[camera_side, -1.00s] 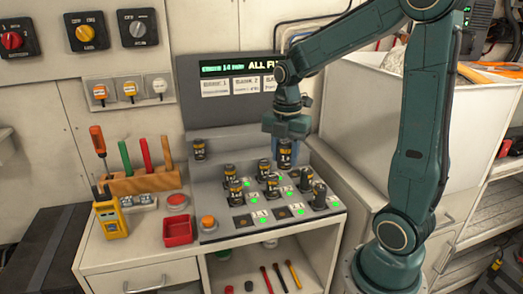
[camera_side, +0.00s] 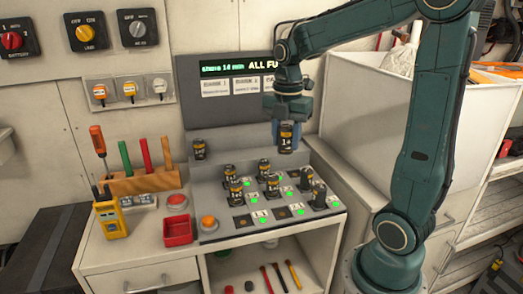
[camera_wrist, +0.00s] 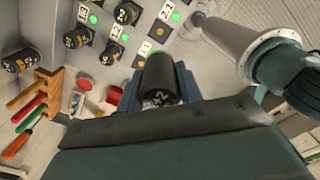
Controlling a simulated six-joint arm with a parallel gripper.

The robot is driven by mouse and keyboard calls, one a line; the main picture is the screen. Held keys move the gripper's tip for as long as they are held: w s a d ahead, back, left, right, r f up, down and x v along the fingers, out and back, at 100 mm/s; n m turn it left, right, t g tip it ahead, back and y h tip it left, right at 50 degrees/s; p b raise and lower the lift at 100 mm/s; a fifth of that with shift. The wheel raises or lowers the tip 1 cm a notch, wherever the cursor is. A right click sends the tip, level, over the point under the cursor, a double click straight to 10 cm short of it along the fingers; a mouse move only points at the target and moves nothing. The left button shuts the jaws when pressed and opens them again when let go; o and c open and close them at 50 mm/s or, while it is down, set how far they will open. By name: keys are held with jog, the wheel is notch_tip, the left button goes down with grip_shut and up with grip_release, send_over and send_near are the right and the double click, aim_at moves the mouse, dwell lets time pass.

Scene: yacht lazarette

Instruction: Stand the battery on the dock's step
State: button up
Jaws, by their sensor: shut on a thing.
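The battery (camera_side: 287,139), a dark cylinder with an orange band and white print, hangs upright in my gripper (camera_side: 288,121) above the back right of the dock (camera_side: 222,232). My gripper is shut on the battery's upper part. The wrist view also shows the battery (camera_wrist: 160,82) between the fingers, with white digits on its dark end. The dock's step (camera_side: 238,140) is a grey raised ledge along the back, to the left of and below the held battery. Another battery (camera_side: 199,149) stands at the step's left end.
Several other batteries (camera_side: 235,190) stand in the dock's slots, with green lights beside them. A display panel (camera_side: 222,95) rises behind the step. A wooden tool rack (camera_side: 145,182), a red tray (camera_side: 178,232) and a yellow meter (camera_side: 111,219) are to the left.

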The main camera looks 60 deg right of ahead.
dwell(0.3)
jog(key=w+d+f, duration=0.3)
jog(key=w+d, duration=0.6)
jog(key=w+d+f, duration=0.3)
jog(key=w+d, duration=0.6)
jog(key=d, duration=0.1)
jog(key=shift+d+f, duration=0.2)
jog(key=shift+d, duration=0.05)
jog(key=shift+f, duration=0.1)
jog(key=shift+f, duration=3.2)
jog(key=o, duration=1.2)
